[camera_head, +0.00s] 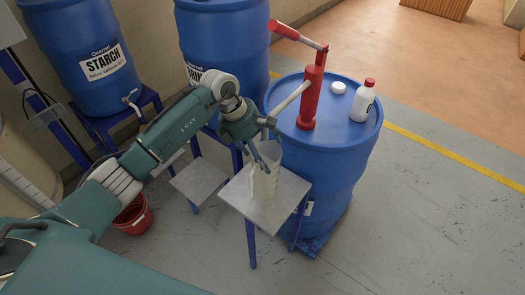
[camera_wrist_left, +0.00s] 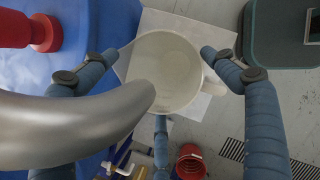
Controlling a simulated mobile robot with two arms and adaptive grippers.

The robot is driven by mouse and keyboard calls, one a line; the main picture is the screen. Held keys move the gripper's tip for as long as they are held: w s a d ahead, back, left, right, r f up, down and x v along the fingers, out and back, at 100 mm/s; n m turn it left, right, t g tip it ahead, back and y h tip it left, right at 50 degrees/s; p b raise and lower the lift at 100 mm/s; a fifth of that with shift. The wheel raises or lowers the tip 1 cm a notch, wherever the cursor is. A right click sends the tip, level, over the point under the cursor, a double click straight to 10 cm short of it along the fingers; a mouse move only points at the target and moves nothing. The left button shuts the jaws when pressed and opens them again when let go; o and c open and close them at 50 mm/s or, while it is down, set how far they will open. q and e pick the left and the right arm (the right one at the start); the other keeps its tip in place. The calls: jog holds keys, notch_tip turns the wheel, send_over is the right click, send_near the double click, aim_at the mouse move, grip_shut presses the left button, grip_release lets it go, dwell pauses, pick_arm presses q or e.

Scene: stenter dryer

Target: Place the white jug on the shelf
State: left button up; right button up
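The white jug (camera_head: 265,184) stands, as far as I can tell, on a small grey shelf (camera_head: 293,190) with blue legs, in front of a blue drum. In the left wrist view I look down into the open, empty-looking jug (camera_wrist_left: 165,62), its handle on the right. My left gripper (camera_head: 264,157) is right above the jug's mouth. In the left wrist view its fingers (camera_wrist_left: 160,56) are spread on both sides of the rim, with a third finger below; they look open, and contact is not clear. My right gripper is not in view.
A red hand pump (camera_head: 312,98) with a pale spout stands on the blue drum (camera_head: 325,165), near a white bottle (camera_head: 362,100). The spout (camera_wrist_left: 75,130) looms close in the wrist view. A lower grey plate (camera_head: 200,181) and red bucket (camera_head: 132,216) are left. Floor is clear right.

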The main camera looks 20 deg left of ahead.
pick_arm(q)
jog(key=shift+r, duration=0.1)
jog(key=b+v, duration=0.2)
jog(key=v, duration=1)
jog(key=shift+b, duration=0.3)
